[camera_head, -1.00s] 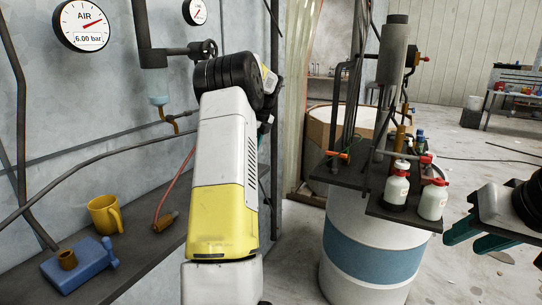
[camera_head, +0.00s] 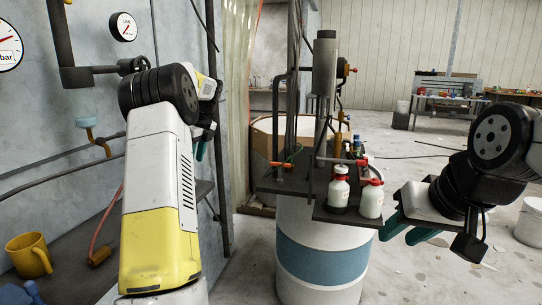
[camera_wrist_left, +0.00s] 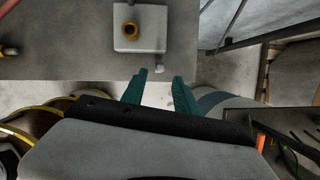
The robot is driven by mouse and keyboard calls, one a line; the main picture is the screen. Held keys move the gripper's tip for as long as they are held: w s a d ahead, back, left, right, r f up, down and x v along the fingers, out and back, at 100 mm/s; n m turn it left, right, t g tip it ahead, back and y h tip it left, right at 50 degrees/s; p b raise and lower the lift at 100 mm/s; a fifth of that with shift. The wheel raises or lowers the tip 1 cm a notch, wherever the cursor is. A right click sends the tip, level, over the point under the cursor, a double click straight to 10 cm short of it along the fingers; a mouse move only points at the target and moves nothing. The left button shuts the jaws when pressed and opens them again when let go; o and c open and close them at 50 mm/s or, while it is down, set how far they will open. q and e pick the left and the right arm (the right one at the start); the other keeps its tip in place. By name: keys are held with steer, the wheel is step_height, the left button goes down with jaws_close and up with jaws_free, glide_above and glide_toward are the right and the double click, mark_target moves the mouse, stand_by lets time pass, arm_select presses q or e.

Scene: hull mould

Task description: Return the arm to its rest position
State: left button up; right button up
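My left arm, white and yellow, comes in from the left in the head view and reaches toward the wall. Its gripper is mostly hidden behind the wrist there, with a bit of teal finger (camera_head: 202,148) showing. In the left wrist view the two teal fingers of my left gripper (camera_wrist_left: 160,92) stand apart with nothing between them. They are over the edge of a grey surface (camera_wrist_left: 60,66). My right gripper (camera_head: 408,231) is at the right of the head view, just right of the drum stand. Its teal fingers are apart and empty.
A blue-banded white drum (camera_head: 322,262) carries a dark shelf (camera_head: 345,217) with two red-topped white bottles (camera_head: 339,190) and pipes. A yellow mug (camera_head: 30,254) sits on the left bench. A grey block with a brass ring (camera_wrist_left: 130,30) lies ahead of the left fingers.

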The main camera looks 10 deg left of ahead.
arm_select(q)
steer(key=s+d+r+n+t+h, duration=0.1)
steer(key=s+d+r+n, duration=0.3)
steer(key=s+d, duration=0.35)
steer(key=s+d+r+n+t+h, duration=0.1)
steer(key=s+d+r+n+t, duration=0.1)
steer(key=s+d+r+n, duration=0.45)
steer(key=s+d+f+n+h, duration=0.1)
steer(key=s+d+f+n, duration=0.1)
steer(key=s, duration=0.5)
steer(key=s+d+f+n+t+h, duration=0.1)
steer(key=s+d+f+n, duration=0.2)
steer(key=s+d, duration=0.4)
steer(key=s+d+f+n+t+h, duration=0.1)
steer(key=s+d+f+n, duration=0.1)
steer(key=s+d+n, duration=0.3)
steer(key=shift+s+f+h, duration=0.35)
steer(key=shift+s+h, duration=0.05)
steer(key=shift+s, duration=0.7)
